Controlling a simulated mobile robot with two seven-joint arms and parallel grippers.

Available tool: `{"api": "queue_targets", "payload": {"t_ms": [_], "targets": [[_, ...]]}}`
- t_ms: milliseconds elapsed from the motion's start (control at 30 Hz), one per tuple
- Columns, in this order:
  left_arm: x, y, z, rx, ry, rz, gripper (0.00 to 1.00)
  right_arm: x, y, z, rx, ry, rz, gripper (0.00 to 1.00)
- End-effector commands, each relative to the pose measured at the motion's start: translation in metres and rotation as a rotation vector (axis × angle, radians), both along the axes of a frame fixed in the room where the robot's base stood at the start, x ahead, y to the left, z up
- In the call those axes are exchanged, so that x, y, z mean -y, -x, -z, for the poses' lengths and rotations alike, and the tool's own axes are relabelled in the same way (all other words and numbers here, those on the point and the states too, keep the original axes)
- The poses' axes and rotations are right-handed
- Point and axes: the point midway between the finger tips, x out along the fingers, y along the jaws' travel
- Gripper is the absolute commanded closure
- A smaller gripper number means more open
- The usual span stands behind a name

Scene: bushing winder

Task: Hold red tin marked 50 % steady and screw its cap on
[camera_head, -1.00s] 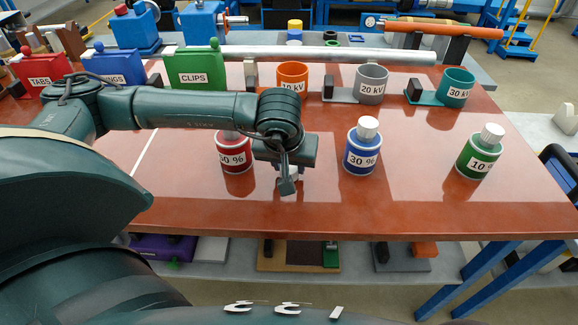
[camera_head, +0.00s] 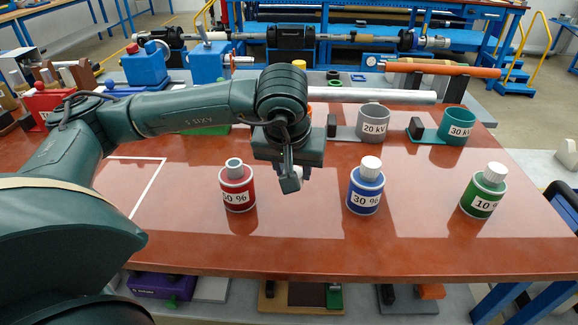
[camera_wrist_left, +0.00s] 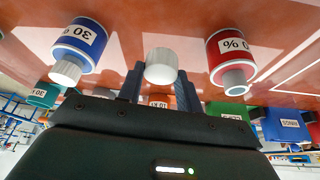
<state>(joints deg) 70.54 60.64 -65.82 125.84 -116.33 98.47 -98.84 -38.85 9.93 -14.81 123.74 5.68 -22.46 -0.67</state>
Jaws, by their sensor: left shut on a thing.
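The red tin marked 50 % (camera_head: 238,192) stands upright on the red-brown table, its grey neck open and bare. It also shows upside down at the right of the left wrist view (camera_wrist_left: 228,50). My left gripper (camera_head: 291,182) is right of the tin and apart from it. In the left wrist view its fingers (camera_wrist_left: 160,84) are shut on a white ribbed cap (camera_wrist_left: 160,64). In the head view only a sliver of the cap shows beside the finger. My right gripper is in neither view.
A blue 30 % tin (camera_head: 365,190) and a green 10 % tin (camera_head: 482,192), both capped, stand to the right. Grey (camera_head: 373,122) and teal (camera_head: 456,126) cups stand behind. The table (camera_head: 300,245) is clear in front of the tins.

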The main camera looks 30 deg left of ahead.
Motion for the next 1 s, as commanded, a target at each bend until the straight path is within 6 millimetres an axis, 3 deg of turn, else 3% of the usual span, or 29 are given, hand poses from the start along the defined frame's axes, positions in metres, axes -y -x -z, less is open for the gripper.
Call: {"api": "queue_targets", "payload": {"t_ms": [200, 333, 1000], "targets": [[0.042, 0.02, 0.047, -0.014, -0.008, 0.229, 0.86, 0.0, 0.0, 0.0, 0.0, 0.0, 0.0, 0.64], [0.065, 0.033, 0.068, -0.007, -0.001, 0.359, 0.86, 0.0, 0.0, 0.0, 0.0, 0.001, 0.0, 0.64], [0.07, 0.036, 0.072, -0.001, 0.0, 0.389, 0.86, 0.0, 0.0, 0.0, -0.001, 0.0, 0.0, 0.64]]}}
